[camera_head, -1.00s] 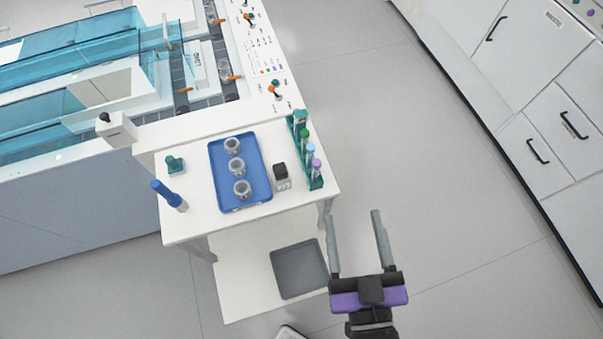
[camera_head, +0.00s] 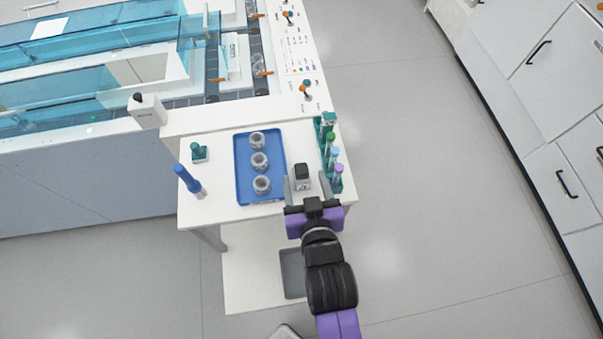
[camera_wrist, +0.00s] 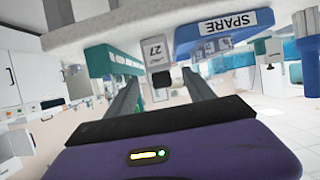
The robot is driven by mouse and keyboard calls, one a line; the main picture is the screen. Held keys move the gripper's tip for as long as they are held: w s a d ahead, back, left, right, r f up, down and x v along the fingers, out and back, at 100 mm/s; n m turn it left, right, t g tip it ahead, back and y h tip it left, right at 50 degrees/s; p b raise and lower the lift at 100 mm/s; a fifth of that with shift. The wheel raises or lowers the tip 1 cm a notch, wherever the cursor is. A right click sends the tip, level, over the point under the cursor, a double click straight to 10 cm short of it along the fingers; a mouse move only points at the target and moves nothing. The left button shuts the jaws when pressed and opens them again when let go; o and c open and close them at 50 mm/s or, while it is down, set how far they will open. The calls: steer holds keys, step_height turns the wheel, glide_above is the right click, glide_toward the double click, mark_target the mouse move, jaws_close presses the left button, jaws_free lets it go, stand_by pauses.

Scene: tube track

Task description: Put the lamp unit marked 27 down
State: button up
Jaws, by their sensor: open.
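The lamp unit marked 27 (camera_head: 302,176) is a small grey block with a black top. It stands upright on the white table, between the blue tray and the tube rack. In the wrist view, the lamp unit (camera_wrist: 157,52) appears upside down with its 27 label facing me. My gripper (camera_head: 305,185) is open at the table's front edge, its fingers to the left and right of the unit. In the wrist view, my gripper (camera_wrist: 160,77) has the unit between and just beyond its fingertips. I see no finger pressed on it.
A teal rack (camera_head: 325,140) with capped tubes stands close on the right. A blue rod-like item (camera_head: 187,179) and a teal-topped piece (camera_head: 198,152) stand at the left. A grey bin (camera_head: 291,273) is below.

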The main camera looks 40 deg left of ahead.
mark_target(303, 178)
steer(key=shift+x, duration=1.95)
steer(key=shift+s+a, duration=0.1)
jaws_close()
